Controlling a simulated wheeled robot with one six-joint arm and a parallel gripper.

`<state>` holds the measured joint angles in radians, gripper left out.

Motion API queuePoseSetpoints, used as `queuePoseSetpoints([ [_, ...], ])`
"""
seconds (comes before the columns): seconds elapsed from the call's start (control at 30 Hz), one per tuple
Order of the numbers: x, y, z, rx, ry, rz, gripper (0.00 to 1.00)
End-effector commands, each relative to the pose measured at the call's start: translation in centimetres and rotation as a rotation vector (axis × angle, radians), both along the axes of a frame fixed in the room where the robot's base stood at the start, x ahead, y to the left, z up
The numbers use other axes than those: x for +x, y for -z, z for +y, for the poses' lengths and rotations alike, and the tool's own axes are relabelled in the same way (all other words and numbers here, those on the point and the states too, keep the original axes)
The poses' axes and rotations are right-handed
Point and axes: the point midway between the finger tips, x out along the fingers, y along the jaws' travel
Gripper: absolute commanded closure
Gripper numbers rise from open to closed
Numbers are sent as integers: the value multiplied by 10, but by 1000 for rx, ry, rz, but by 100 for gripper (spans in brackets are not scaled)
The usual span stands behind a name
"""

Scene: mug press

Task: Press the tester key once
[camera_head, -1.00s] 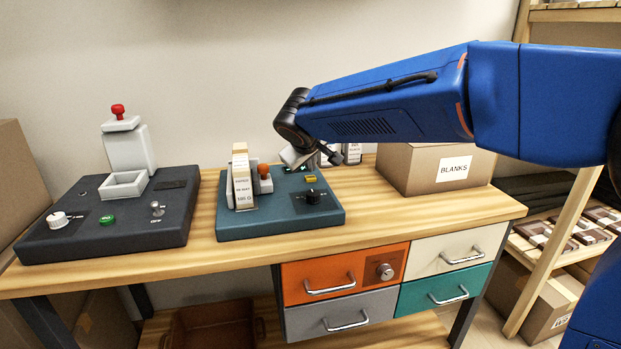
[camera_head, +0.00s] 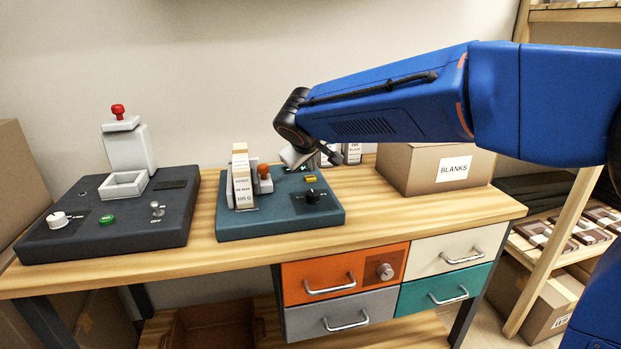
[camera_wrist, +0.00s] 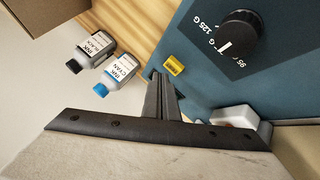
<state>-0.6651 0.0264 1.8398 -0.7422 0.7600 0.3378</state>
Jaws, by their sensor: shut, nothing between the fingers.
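The teal tester unit (camera_head: 235,226) sits on the wooden bench, with a black knob (camera_head: 313,196) and a small yellow key-like patch (camera_head: 310,179) on its top. In the wrist view the black knob (camera_wrist: 239,34) has 95 G and 125 G marks, and the yellow patch (camera_wrist: 174,65) lies just beyond and right of my fingertips. My gripper (camera_wrist: 162,78) is shut and empty, over the back part of the teal top. I cannot tell whether the fingertips touch the surface. In the head view my gripper (camera_head: 298,157) is small and partly hidden by the arm.
An upright labelled packet (camera_head: 243,188) and an orange-topped part (camera_head: 264,171) stand on the teal unit's left. A dark press unit (camera_head: 110,236) is further left. Cyan (camera_wrist: 120,71) and black (camera_wrist: 92,48) ink bottles stand behind. A BLANKS carton (camera_head: 420,170) is at right.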

Motion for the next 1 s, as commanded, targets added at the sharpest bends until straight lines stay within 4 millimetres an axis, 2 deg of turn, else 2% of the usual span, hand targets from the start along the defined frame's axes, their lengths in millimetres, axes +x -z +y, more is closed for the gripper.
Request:
queuePoseSetpoints([
  [0.67, 0, 0, 0, 0, 0, 0, 100],
  [1.0, 0, 8, 0, 0, 0, 0, 100],
])
